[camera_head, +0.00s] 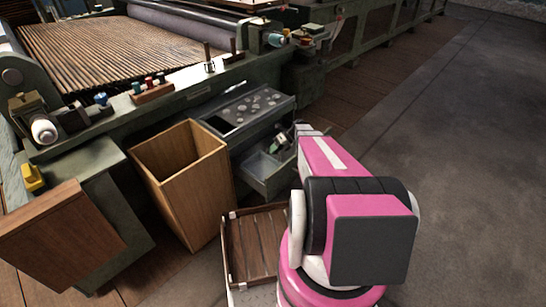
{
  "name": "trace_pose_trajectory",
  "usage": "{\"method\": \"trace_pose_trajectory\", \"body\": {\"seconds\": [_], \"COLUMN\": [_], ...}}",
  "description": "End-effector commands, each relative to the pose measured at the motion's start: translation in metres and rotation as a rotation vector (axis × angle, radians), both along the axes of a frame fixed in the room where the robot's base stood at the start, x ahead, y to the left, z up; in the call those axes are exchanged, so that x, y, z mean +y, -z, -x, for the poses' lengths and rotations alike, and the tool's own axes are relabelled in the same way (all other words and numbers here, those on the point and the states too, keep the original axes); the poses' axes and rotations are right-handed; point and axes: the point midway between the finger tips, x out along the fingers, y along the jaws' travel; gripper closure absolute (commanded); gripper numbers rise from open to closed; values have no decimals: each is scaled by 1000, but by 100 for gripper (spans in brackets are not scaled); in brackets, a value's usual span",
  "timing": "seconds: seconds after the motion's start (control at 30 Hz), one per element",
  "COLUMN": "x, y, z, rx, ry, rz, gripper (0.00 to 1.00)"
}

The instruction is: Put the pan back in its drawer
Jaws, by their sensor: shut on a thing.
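My pink and white arm reaches away from me towards an open lower grey drawer (262,174) under the machine. My gripper (281,142) seems to be the small pale and dark shape at the arm's far end, over the back right of this drawer and close to the front of the upper drawer (268,124). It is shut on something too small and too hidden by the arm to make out. I cannot pick out the pan with certainty. The upper drawer is also pulled out and shows a dark compartment and several round pale items.
A tall open wooden bin (195,190) stands left of the drawers. A slatted wooden tray (252,250) lies in front of it. A green machine (110,125) with a slatted bed fills the left and back. Open grey floor (470,170) lies right.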

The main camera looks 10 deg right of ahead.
Motion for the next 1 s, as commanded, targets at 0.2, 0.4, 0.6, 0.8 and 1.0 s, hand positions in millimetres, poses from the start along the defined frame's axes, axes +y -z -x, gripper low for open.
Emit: {"method": "trace_pose_trajectory", "body": {"seconds": [0.2, 0.4, 0.6, 0.8, 1.0], "x": [0, 0, 0, 0, -10], "y": [27, 34, 34, 34, 26], "z": [-1, 1, 0, 0, -1], "rx": [1, 0, 0, -1, -2], "ry": [-1, 0, -1, -1, 0], "rz": [-1, -1, 0, 0, 0], "gripper": [100, 100, 62, 62, 62]}}
